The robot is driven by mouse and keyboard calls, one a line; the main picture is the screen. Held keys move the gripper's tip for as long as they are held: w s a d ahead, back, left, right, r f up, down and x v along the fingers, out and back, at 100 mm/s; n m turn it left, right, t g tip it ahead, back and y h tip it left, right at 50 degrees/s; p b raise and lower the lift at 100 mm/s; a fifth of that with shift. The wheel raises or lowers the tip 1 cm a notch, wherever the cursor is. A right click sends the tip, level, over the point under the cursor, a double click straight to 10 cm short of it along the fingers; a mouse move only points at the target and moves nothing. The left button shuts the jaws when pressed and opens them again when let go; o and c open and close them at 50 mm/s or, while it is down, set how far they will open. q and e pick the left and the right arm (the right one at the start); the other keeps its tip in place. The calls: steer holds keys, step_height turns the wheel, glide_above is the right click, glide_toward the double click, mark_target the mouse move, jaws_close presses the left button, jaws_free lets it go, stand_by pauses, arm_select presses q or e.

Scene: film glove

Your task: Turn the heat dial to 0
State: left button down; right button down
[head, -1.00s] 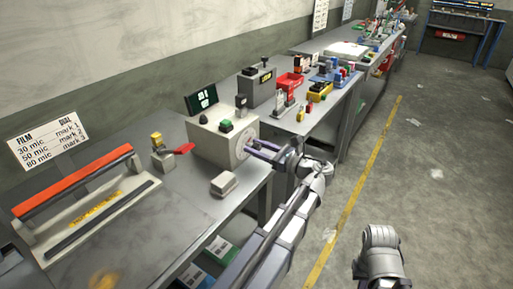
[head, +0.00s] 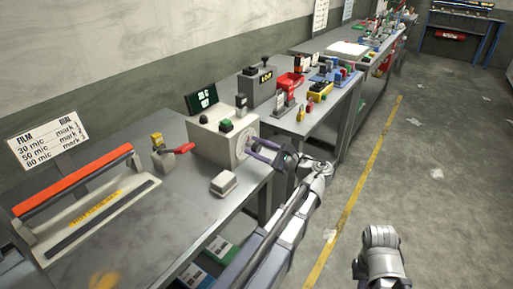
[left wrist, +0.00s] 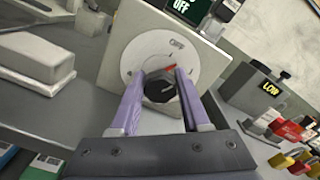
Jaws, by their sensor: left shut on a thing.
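The heat dial is a black knob (left wrist: 160,90) on a round white plate (left wrist: 143,50) on the front of a beige control box (head: 212,143). My left gripper (head: 252,147) is shut on the knob, with one purple finger on each side, as the left wrist view (left wrist: 160,88) shows. The word OFF is printed near the top of the plate. A red mark shows at the knob's upper right edge, below that word. A small dark screen (head: 202,100) stands behind the box; in the left wrist view it reads OFF. My right gripper is not visible.
A sealer with a red bar (head: 75,182) and a small light-coloured block (head: 224,183) are on the bench left of the dial. A lever with a red handle (head: 178,149) stands near the box. Padlocks and a LOW display (left wrist: 270,88) are to the right.

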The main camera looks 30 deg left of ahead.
arm_select(q)
steer(key=n, duration=0.5)
steer(key=shift+s+f+n, duration=0.1)
steer(key=shift+n, duration=0.6)
steer(key=shift+c, duration=1.9)
jaws_free()
steer(key=d, duration=0.7)
steer(key=shift+s+d, duration=0.3)
steer(key=shift+d, duration=0.1)
